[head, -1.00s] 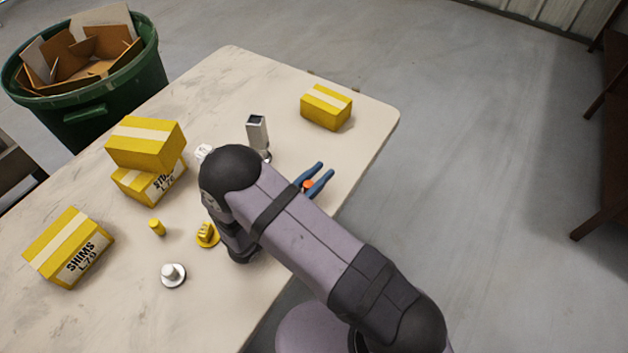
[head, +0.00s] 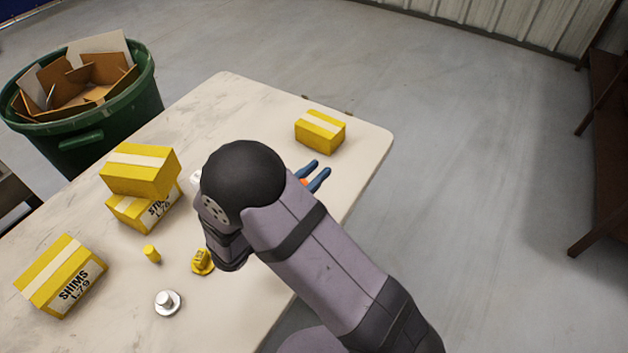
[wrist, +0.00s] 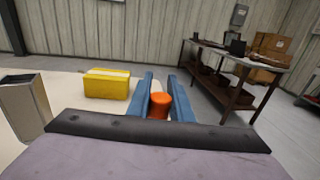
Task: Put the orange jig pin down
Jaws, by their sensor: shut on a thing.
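The orange jig pin (wrist: 159,106) is held between the two blue fingers of my gripper (wrist: 162,98) in the wrist view. Its rounded orange end faces the camera, and the rest of it is hidden. In the head view my gripper (head: 316,176) points away to the upper right, over the right part of the table (head: 345,165). Only a sliver of the pin (head: 304,182) shows there, behind my arm. I cannot tell how high the pin is above the table.
A yellow box (head: 320,132) stands beyond my gripper; a grey metal block (wrist: 24,108) stands at the wrist view's left. Stacked yellow boxes (head: 140,172), a shims box (head: 60,275), a yellow peg (head: 152,254), a yellow fixture (head: 202,262) and a white-grey one (head: 166,303) lie left.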

